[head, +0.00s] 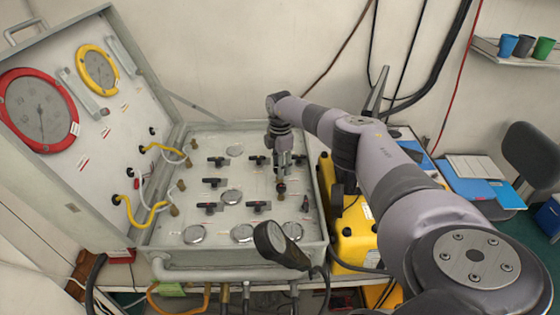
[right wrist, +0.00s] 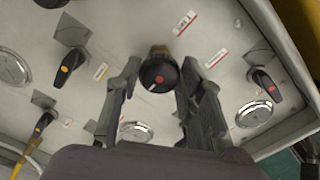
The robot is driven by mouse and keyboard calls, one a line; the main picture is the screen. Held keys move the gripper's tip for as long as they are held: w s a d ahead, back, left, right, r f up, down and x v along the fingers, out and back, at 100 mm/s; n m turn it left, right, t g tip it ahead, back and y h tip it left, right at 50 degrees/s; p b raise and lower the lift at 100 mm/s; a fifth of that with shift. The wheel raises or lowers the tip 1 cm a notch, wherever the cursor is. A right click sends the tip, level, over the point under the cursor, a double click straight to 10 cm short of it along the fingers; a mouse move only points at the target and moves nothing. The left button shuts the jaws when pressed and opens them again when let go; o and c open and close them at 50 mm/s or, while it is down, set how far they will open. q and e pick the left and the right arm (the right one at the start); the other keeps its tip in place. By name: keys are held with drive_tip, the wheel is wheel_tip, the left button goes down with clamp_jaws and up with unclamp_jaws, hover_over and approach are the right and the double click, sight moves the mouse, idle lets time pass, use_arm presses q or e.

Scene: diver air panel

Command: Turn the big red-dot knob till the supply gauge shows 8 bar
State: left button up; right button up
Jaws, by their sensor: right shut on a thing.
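The black knob with a red dot (right wrist: 158,75) sits between the fingers of my right gripper (right wrist: 157,88) in the right wrist view; a pale mark shows on its face. In the head view my right gripper (head: 282,176) points down onto the right part of the panel (head: 222,172), with the knob at its tips. My right gripper is shut on this knob. A large red-rimmed gauge (head: 40,110) and a smaller yellow-rimmed gauge (head: 98,70) are in the raised lid. Their readings are too small to tell, and I cannot tell which is the supply gauge. My left gripper is out of view.
Several small round dials lie on the panel. A black handset (head: 275,243) hangs over its front edge. Yellow hoses (head: 150,215) run at the left. A yellow case (head: 352,235) stands close at the right.

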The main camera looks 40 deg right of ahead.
drive_tip(key=shift+w+d+r, duration=0.1)
drive_tip(key=o, duration=1.2)
drive_tip(key=shift+c, duration=0.2)
wheel_tip(320, 180, up, 12)
idle(0.3)
